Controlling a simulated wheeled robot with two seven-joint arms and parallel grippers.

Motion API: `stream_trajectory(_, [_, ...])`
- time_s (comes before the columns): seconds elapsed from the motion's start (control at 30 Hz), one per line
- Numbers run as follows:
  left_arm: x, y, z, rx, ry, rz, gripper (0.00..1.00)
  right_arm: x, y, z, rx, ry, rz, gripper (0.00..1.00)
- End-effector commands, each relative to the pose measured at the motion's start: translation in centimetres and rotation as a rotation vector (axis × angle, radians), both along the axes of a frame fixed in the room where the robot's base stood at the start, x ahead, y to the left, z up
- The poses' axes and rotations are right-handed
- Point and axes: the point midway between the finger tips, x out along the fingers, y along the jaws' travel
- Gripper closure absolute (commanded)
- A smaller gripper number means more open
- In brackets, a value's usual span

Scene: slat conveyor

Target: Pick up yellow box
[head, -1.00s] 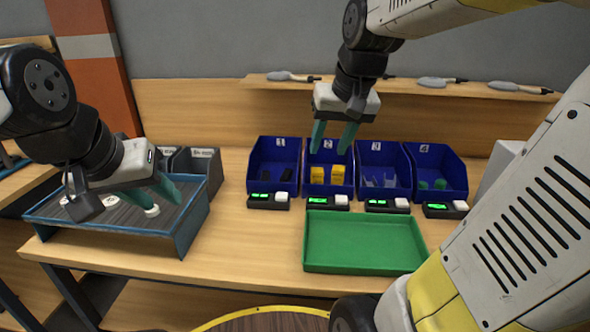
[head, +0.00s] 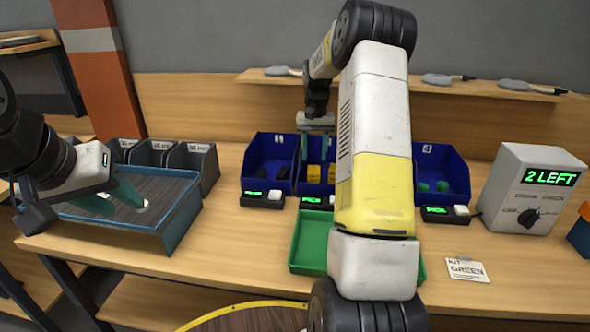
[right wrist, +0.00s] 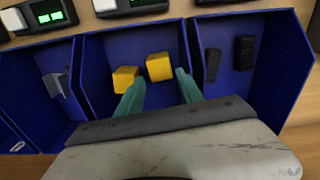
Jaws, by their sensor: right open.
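Two yellow boxes, a left one (right wrist: 124,78) and a right one (right wrist: 159,66) as the right wrist view shows them, sit in the blue bin marked 2 (right wrist: 98,50). They also show in the head view (head: 314,173), partly behind my right gripper. My right gripper (head: 316,152) is open and empty at this bin. In the right wrist view its teal fingers (right wrist: 160,88) point into the bin, with the right-hand box lying ahead between their lines. The exact gap is unclear. My left gripper (head: 118,198) is open over the slat conveyor (head: 183,215) at left.
Neighbouring blue bins hold black parts (right wrist: 243,52), grey parts (right wrist: 55,86) and green parts (head: 432,186). Displays stand before the bins. A green tray (head: 308,242) lies in front, partly hidden by my right arm. A box reading "2 LEFT" (head: 528,190) and a "KIT GREEN" card (head: 467,268) are at right.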

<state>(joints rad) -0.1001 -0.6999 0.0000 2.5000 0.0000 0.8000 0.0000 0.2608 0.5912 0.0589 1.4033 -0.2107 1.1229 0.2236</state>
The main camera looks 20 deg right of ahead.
Motion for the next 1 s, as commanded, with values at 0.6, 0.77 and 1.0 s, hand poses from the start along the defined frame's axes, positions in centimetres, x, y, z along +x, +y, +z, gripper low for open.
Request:
stream_trajectory(0.6, [0.0, 0.0, 0.0, 0.0, 0.0, 0.0, 0.64, -0.1, 0.0, -6.4, 0.0, 0.0, 0.001, 0.56])
stream_trajectory(0.77, [0.0, 0.0, 0.0, 0.0, 0.0, 0.0, 0.64, -0.1, 0.0, -6.4, 0.0, 0.0, 0.001, 0.62])
stream_trajectory(1.0, [0.0, 0.0, 0.0, 0.0, 0.0, 0.0, 0.64, -0.1, 0.0, -6.3, 0.0, -0.001, 0.001, 1.0])
